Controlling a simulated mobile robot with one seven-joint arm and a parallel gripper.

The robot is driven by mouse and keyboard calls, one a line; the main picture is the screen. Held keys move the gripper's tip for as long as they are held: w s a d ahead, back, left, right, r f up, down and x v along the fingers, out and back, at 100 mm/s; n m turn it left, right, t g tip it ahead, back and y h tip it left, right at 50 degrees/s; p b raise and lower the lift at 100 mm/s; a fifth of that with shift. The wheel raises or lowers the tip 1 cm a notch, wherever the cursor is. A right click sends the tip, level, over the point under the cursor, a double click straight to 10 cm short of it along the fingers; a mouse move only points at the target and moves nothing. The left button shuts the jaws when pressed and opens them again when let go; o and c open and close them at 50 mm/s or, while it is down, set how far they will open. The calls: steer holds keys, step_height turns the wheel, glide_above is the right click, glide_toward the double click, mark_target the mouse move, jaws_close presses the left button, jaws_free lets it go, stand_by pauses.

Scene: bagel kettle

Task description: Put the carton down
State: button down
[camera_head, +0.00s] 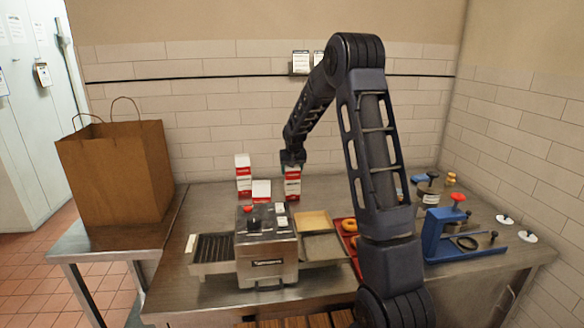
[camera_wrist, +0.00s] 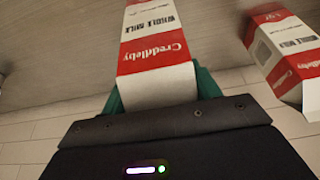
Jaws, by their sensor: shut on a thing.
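A red and white milk carton (camera_head: 292,186) is between the fingers of my gripper (camera_head: 292,166), over the back of the steel counter. In the wrist view the same carton (camera_wrist: 157,50) shows its "Creddleby whole milk" label, with the green fingers of my gripper (camera_wrist: 160,88) closed on both sides of it. The carton looks upright in the head view. Whether its base touches the counter I cannot tell.
A tall carton (camera_head: 243,178) and a lower one (camera_head: 262,190) stand left of the held carton. One other carton (camera_wrist: 285,50) shows in the wrist view. A steel machine (camera_head: 266,248) is in front, with a blue device (camera_head: 440,235) at right and a paper bag (camera_head: 115,175) at left.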

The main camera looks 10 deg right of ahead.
steer(key=shift+c, duration=1.9)
jaws_free()
steer(key=shift+f, duration=0.1)
steer(key=v, duration=1.1)
steer(key=s+d+r, duration=0.4)
steer(key=s+r, duration=0.4)
steer(key=s, duration=0.4)
steer(key=s+d, duration=0.3)
steer(key=s, duration=1.4)
steer(key=s+d, duration=0.3)
steer(key=s, duration=1.4)
steer(key=shift+s+d, duration=0.2)
steer(key=shift+d, duration=0.05)
steer(key=shift+f, duration=0.15)
